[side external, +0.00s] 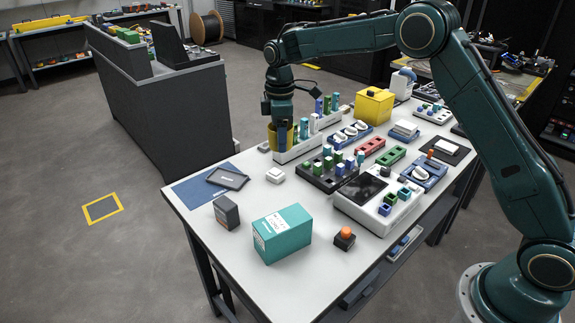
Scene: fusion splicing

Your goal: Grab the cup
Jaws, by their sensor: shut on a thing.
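A yellow cup (272,138) stands at the far left part of the white table, at the end of a white rack. My gripper (281,124) points straight down at the cup and is shut on it. A dark finger covers the middle of the cup, so only its yellow sides show. The cup looks upright; I cannot tell whether its base touches the table or rack.
The white rack (300,150) holds several blue, green and white bottles close to the cup. A yellow box (374,106) stands behind to the right. A dark block tray (322,178) and a teal box (282,233) are nearer.

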